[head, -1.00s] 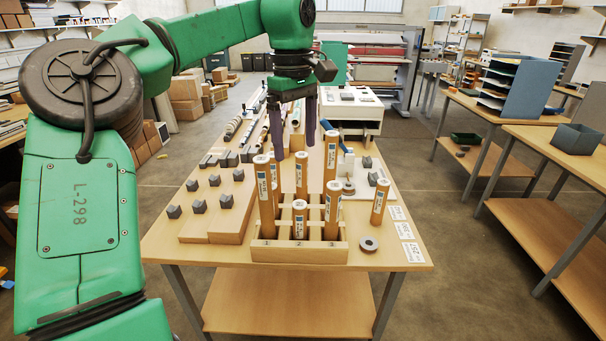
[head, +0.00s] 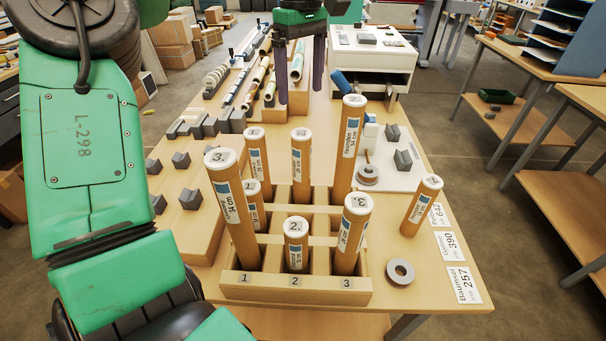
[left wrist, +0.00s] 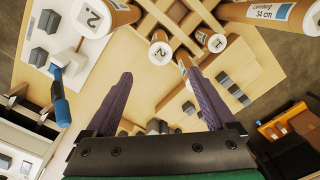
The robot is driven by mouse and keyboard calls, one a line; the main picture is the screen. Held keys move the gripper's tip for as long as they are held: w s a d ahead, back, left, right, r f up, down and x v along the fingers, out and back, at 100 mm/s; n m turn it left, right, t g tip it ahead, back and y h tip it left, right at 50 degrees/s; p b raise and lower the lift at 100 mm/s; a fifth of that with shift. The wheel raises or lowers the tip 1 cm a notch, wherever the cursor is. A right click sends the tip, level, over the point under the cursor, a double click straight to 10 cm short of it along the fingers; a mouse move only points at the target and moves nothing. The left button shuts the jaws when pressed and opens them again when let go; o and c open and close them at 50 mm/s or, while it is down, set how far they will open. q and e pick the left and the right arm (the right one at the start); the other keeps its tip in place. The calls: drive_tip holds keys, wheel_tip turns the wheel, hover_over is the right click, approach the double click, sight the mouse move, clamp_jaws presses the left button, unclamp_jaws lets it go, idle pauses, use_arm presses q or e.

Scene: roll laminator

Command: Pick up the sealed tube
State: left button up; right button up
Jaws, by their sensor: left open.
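Several brown cardboard tubes with white numbered caps stand in a wooden rack (head: 300,283) marked 1, 2, 3. They include a front-left tube (head: 235,212), a short front-middle tube (head: 296,247), a front-right tube (head: 352,237) and a tall back-right tube (head: 348,150). I cannot tell which one is meant by sealed. My left gripper (head: 301,100) is open and empty, beyond the rack in the head view. In the left wrist view its fingers (left wrist: 158,76) point toward caps "2." (left wrist: 160,53) and "1." (left wrist: 212,41). My right gripper is not in view.
A grey ring (head: 400,272) lies right of the rack, near paper labels (head: 463,284). Grey blocks (head: 190,197) sit on a wooden board at the left. A white machine (head: 372,58) stands behind. Wrapped rolls (head: 243,75) lie at the back left.

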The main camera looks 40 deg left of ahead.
sight(302, 149)
use_arm(q)
drive_tip(key=shift+d+f, duration=0.1)
drive_tip(key=shift+f, duration=0.45)
drive_tip(key=shift+s+d+f, duration=0.1)
drive_tip(key=shift+s, duration=0.1)
wheel_tip(302, 149, down, 8)
drive_tip(key=shift+f+p, duration=0.25)
drive_tip(key=shift+p, duration=0.1)
wheel_tip(302, 149, down, 5)
drive_tip(key=shift+f+p, duration=0.1)
drive_tip(key=shift+p, duration=1.1)
drive_tip(key=shift+w+f, duration=0.1)
drive_tip(key=shift+w, duration=0.05)
drive_tip(key=c, duration=0.3)
clamp_jaws()
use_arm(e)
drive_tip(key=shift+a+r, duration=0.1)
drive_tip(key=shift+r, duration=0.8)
